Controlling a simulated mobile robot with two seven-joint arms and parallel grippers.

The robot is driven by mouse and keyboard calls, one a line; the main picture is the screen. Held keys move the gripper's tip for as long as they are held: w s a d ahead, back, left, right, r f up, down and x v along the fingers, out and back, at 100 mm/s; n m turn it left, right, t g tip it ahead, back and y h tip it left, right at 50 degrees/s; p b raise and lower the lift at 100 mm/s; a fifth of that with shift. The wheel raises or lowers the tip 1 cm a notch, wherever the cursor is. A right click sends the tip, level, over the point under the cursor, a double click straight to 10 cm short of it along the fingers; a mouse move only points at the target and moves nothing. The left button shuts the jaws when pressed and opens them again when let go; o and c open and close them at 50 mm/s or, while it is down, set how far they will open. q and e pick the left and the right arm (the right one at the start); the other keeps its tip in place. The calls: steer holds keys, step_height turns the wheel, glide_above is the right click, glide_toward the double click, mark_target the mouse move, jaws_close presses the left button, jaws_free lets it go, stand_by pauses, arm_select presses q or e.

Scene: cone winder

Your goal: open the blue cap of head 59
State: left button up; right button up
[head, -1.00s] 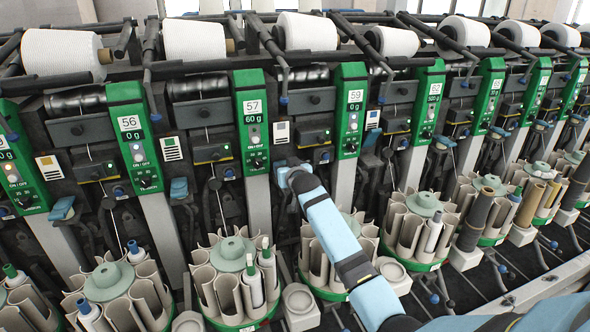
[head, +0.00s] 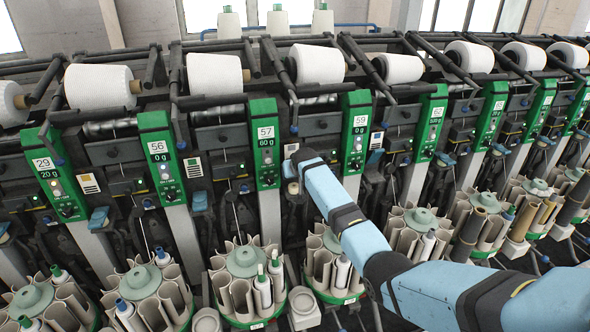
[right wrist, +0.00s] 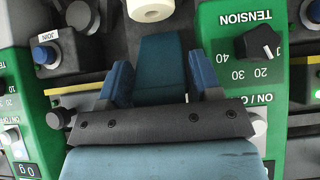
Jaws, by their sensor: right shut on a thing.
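The green panel of head 59 (head: 357,130) stands right of the middle in the head view. My right gripper (head: 290,166) is just left of this panel, in front of the machine. It hides the blue cap there in the head view. In the right wrist view the blue cap (right wrist: 160,65) shows between the two blue fingers of my right gripper (right wrist: 162,82), which are shut on it. How far the cap is tilted I cannot tell. My left gripper is not in view.
Green panels flank the gripper closely in the right wrist view, with a tension knob (right wrist: 264,42) and a blue join button (right wrist: 42,54). A pale tube end (right wrist: 150,10) lies just beyond the cap. Bobbin magazines (head: 245,262) stand below. Other blue caps (head: 199,201) show at neighbouring heads.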

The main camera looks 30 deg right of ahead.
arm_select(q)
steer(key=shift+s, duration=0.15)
arm_select(e)
steer(key=shift+w, duration=0.1)
steer(key=o, duration=1.3)
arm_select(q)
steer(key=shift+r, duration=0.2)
arm_select(e)
steer(key=shift+r, duration=0.2)
